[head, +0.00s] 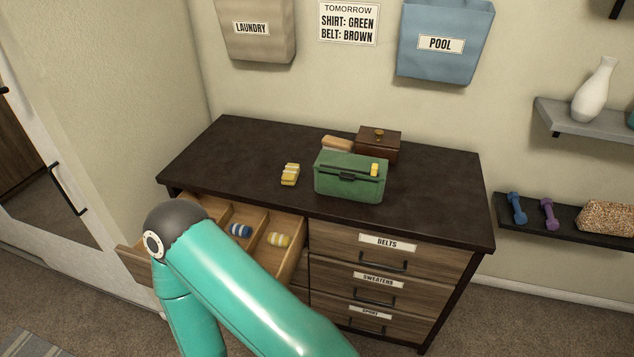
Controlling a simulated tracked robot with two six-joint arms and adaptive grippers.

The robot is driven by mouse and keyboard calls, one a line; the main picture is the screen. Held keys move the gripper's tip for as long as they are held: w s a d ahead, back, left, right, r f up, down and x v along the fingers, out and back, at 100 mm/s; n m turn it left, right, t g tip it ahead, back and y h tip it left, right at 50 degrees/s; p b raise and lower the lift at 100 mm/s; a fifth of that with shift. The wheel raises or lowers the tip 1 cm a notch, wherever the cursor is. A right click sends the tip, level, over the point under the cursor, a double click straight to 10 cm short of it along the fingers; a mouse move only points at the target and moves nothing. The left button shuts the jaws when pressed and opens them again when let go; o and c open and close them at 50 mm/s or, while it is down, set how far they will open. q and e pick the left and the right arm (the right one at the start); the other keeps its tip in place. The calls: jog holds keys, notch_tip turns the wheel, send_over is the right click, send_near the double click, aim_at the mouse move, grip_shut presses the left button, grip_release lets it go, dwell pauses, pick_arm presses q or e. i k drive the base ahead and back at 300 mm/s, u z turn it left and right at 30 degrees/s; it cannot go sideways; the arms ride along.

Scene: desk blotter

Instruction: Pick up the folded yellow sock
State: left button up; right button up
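A folded yellow sock with white stripes (290,174) lies on the dark dresser top, left of a green box. A second rolled sock, yellow and pale striped (279,240), lies in a right-hand compartment of the open top-left drawer (291,262). A blue and white striped sock (240,230) lies in the compartment to its left. A teal arm of mine crosses in front of the drawer and hides much of it. Neither of my grippers shows in the head view.
The green box (350,176) has a small yellow item (374,169) on it. A brown wooden box (378,144) and a tan object (337,144) stand behind. The dresser top (225,150) is clear at left and right. A shelf with dumbbells (548,213) is at right.

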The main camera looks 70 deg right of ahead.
aim_at(291, 176)
jog(key=z, duration=0.1)
jog(key=k, duration=1.25)
jog(key=z, duration=0.9)
jog(key=i, duration=1.05)
jog(key=u, duration=0.05)
